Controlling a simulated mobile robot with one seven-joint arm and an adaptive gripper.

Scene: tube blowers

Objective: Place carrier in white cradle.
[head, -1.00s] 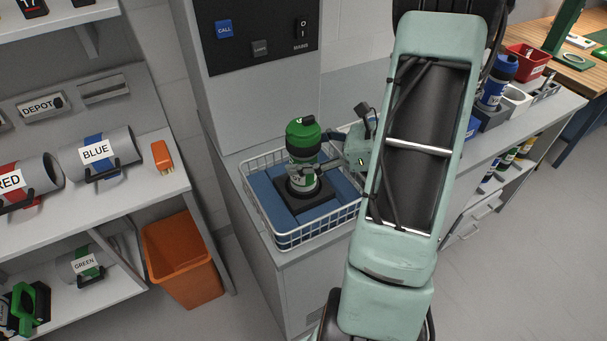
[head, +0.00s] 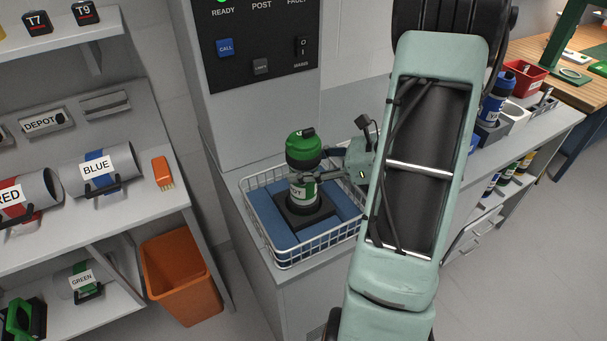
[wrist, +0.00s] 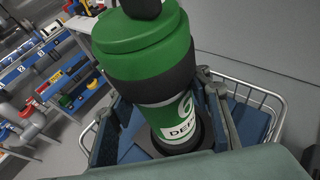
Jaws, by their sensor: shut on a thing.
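The carrier (head: 300,193) is an upright cylinder with a green cap, a dark band and a white label with green marking. It stands at a black square socket in a wire basket. My gripper (head: 306,178) is shut around its body below the dark band. In the wrist view the carrier (wrist: 172,118) fills the middle, with a finger on either side. Its lower end is at the black ring; I cannot tell whether it is lifted clear. A white round holder (head: 513,111), apparently the white cradle, stands on the right counter, beside a blue-capped carrier (head: 493,103) in a grey holder.
The white wire basket (head: 262,233) with blue padding surrounds the carrier closely. A grey control panel column (head: 262,110) rises behind it. Shelves with red and blue labelled tubes (head: 97,168) and an orange bin (head: 180,278) are at left. A red bin (head: 523,80) is beyond the white holder.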

